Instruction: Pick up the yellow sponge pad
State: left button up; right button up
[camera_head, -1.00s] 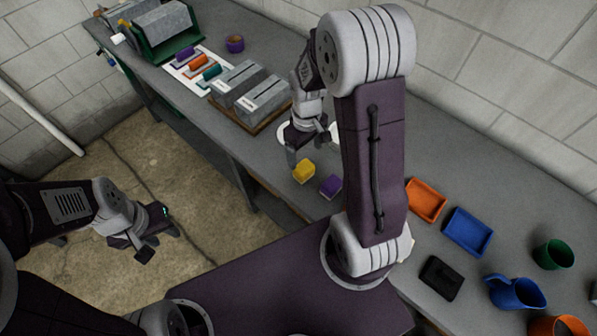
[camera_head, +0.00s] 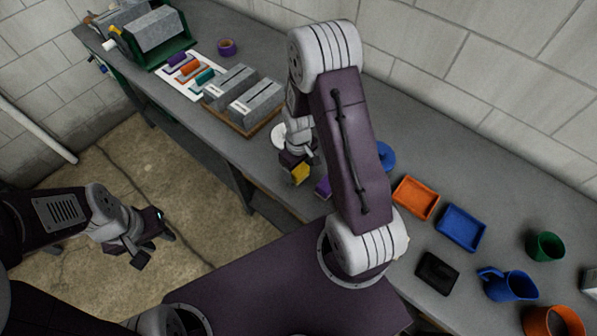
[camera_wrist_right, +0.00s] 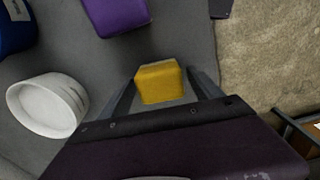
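The yellow sponge pad (camera_head: 300,174) is near the front edge of the grey workbench, partly covered by my right gripper (camera_head: 293,163). In the right wrist view the yellow sponge pad (camera_wrist_right: 160,82) sits between the two fingers of my right gripper (camera_wrist_right: 162,80). The fingers are spread, one on each side, with narrow gaps showing; I cannot see firm contact. My left gripper (camera_head: 153,240) is open and empty, off the bench and above the floor.
A purple block (camera_wrist_right: 116,14) lies close to the sponge pad, with a white cup-like item (camera_wrist_right: 48,104) nearby. Grey boxes (camera_head: 243,95) stand further left. An orange tray (camera_head: 415,197), blue tray (camera_head: 461,227) and black item (camera_head: 437,272) lie to the right.

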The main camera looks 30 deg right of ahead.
jog(key=c, duration=1.1)
jog(key=shift+r, duration=0.55)
notch_tip(320, 180, up, 3)
jog(key=shift+w+r, duration=0.1)
jog(key=shift+w, duration=0.05)
jog(key=shift+s+a+r+b, duration=0.2)
jog(key=shift+s+r+b, duration=0.7)
jog(key=shift+s, duration=1.1)
jog(key=shift+s+a+r+b, duration=0.2)
jog(key=shift+s+r+b, duration=0.25)
jog(key=shift+s+r, duration=1.2)
jog(key=shift+s+a+r+b, duration=0.2)
jog(key=shift+s+r+b, duration=0.55)
jog(key=shift+s, duration=1.55)
